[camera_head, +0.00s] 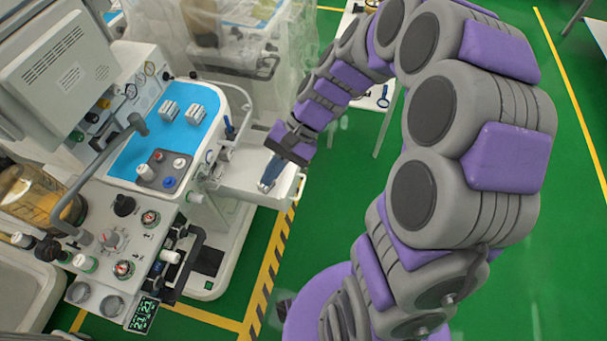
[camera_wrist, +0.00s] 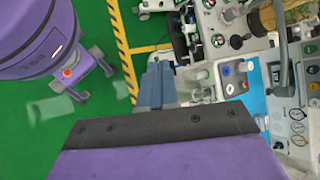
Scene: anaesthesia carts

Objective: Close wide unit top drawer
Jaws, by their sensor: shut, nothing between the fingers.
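The wide unit (camera_head: 219,111) is a white cart with a blue top, left of centre in the head view. Its top drawer (camera_head: 240,179) is pulled out to the right, with its white front at the far right end. My gripper (camera_head: 265,186) is over the open drawer, with its fingers pointing down. The fingers are shut and empty. I cannot tell whether they touch the drawer. In the wrist view the blue-grey fingers (camera_wrist: 154,88) are together, and the unit's blue top (camera_wrist: 252,88) shows to the right. My gripper hides much of the drawer there.
A monitor (camera_head: 62,72) and control knobs crowd the left side. A plastic-covered cart (camera_head: 245,45) stands behind the drawer. Yellow-black floor tape (camera_head: 270,262) runs below it. Green floor (camera_head: 540,250) on the right is clear.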

